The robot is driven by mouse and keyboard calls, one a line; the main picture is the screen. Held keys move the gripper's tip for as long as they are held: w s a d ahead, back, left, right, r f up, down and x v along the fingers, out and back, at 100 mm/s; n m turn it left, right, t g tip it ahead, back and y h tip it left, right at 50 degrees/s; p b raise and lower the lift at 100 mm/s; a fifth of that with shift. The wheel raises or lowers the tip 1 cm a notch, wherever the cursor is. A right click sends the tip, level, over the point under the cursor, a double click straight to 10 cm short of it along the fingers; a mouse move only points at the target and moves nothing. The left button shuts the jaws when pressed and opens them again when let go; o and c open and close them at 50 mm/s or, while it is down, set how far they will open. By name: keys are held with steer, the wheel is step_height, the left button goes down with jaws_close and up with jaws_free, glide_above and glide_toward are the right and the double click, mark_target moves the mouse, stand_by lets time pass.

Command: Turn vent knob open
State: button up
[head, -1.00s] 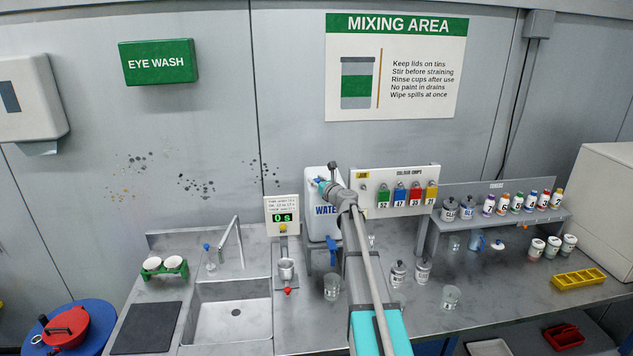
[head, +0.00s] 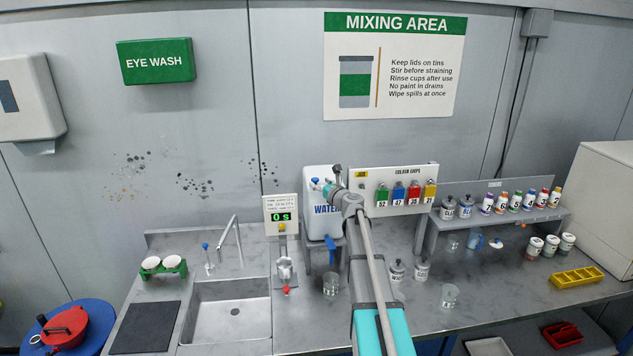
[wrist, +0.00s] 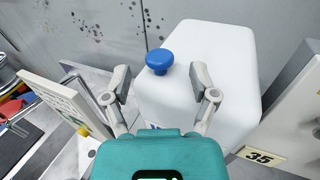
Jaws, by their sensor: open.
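The vent knob (wrist: 159,61) is a round blue knob on top of the white water container (wrist: 205,60). My gripper (wrist: 159,74) is open above the container's top. In the wrist view the knob appears between the fingertips, nearer the left one, with space on both sides. I cannot tell whether the fingers are down at its height. In the head view my arm partly hides the container.
A timer panel (head: 281,215) reading 0 s stands close on the container's left. A colour chips board (head: 393,188) stands close on its right. The sink (head: 230,312) is at the left, and several tins and cups stand on the right part of the counter.

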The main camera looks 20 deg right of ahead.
steer(key=s+d, duration=0.1)
steer(key=s, duration=0.7)
steer(key=shift+s, duration=0.2)
steer(key=s+a+f+n+g+y+b, duration=0.25)
steer(key=s+a+f+n+g, duration=0.25)
steer(key=a+f+n, duration=0.45)
steer(key=s+a+f+n+g+y+b, duration=0.25)
steer(key=s+a+f+n+g, duration=0.35)
steer(key=a+n, duration=0.65)
steer(key=s+a+f+n+g+h+b, duration=0.2)
steer(key=s+f+n, duration=0.4)
steer(key=s, duration=0.3)
steer(key=s+a+f+n+g+h+b, duration=0.3)
steer(key=s+a+f+n+g+h, duration=0.1)
steer(key=s, duration=0.6)
step_height(320, 180, down, 3)
steer(key=n+h, duration=0.1)
steer(key=n, duration=0.1)
steer(key=shift+a+n+g, duration=0.3)
steer(key=shift+a+g, duration=0.05)
steer(key=shift+g, duration=0.05)
